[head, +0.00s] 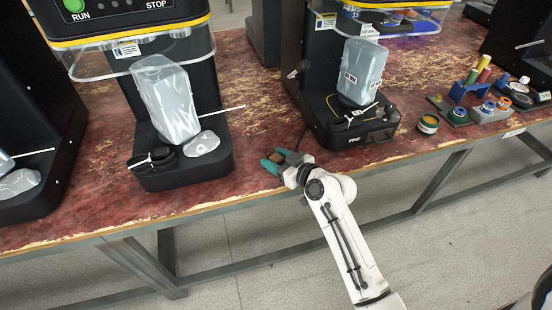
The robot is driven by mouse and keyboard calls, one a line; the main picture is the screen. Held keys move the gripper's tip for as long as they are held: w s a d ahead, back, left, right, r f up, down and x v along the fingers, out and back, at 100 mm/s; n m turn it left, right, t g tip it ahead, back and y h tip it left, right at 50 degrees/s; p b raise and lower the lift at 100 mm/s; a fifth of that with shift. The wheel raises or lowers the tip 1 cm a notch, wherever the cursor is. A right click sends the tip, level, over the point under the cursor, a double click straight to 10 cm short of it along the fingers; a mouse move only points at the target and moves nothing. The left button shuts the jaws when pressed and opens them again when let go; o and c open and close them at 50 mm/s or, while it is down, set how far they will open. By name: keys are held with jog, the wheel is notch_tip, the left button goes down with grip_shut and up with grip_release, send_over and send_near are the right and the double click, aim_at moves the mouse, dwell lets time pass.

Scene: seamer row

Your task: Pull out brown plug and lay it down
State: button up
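My gripper (274,161) is low over the front part of the worn red table, left of the right-hand machine's base. Its two teal fingers are spread apart and point to the left. A small brown piece, which looks like the brown plug (278,157), shows between them. I cannot tell whether the fingers press on it or whether it touches the table. No socket or hole for the plug can be made out.
Two black seamer machines (184,166) (358,127) hold greyish translucent blocks. A blue rack (466,91) with coloured pieces, a green-and-orange tin (428,124) and grey holders stand at right. Bare table (255,105) lies between the machines; its front edge is close to my gripper.

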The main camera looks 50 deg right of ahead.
jog(key=o, duration=0.3)
jog(key=shift+o, duration=0.2)
jog(key=v, duration=1)
jog(key=shift+s+r+b, duration=0.15)
jog(key=shift+s+b, duration=0.15)
jog(key=shift+s, duration=0.05)
jog(key=shift+a, duration=0.1)
